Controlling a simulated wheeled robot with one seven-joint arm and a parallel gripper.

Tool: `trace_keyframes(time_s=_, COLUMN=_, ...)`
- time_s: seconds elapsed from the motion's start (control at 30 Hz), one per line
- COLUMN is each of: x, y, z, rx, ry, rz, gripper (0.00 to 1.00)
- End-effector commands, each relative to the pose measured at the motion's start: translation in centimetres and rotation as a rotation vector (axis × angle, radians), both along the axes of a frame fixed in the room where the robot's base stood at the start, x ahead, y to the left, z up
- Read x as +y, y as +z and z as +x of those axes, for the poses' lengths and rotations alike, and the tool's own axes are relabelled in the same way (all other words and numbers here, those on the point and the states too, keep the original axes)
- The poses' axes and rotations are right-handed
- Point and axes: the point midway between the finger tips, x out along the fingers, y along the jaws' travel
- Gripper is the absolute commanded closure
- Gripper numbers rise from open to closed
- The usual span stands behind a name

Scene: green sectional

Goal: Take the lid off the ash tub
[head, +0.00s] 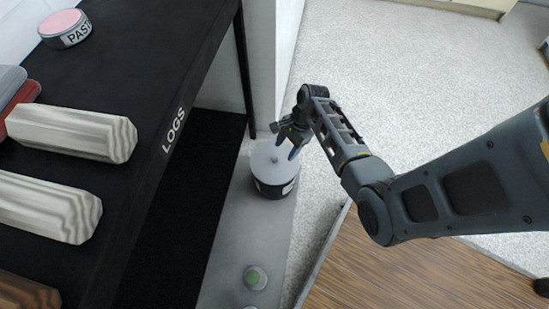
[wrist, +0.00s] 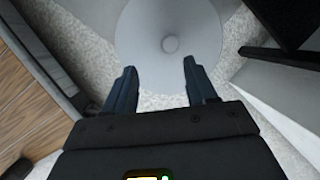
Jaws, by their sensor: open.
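The ash tub (head: 274,188) is a dark round tub with a pale label, standing on the grey ledge beside the black shelf. Its grey lid (head: 268,161) is on top, with a small round knob in the middle. My gripper (head: 291,150) is open and empty, just above the right side of the lid. In the wrist view the lid (wrist: 150,62) and its knob (wrist: 170,44) show beyond the two fingertips of my gripper (wrist: 160,72). The knob is not between the fingers. The tub's body is hidden beneath the lid in the wrist view.
The black shelf (head: 150,80) labelled LOGS holds pale logs (head: 75,133) and a pink-topped PASTE tin (head: 66,29). A small green-topped item (head: 255,278) sits on the grey ledge (head: 232,240) nearer me. Pale carpet (head: 400,70) lies open to the right.

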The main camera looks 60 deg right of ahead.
Motion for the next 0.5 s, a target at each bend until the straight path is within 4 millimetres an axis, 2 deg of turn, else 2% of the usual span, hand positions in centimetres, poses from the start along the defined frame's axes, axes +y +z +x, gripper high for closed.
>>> trace_keyframes(time_s=0.03, x=-0.6, y=0.8, z=0.5, rx=0.011, ry=-0.023, rz=0.027, gripper=0.44)
trace_keyframes(time_s=0.17, x=-1.0, y=1.3, z=1.1, rx=0.034, ry=-0.055, rz=0.069, gripper=0.44)
trace_keyframes(time_s=0.5, x=-0.1, y=-1.3, z=1.7, rx=0.037, ry=-0.059, rz=0.077, gripper=0.44)
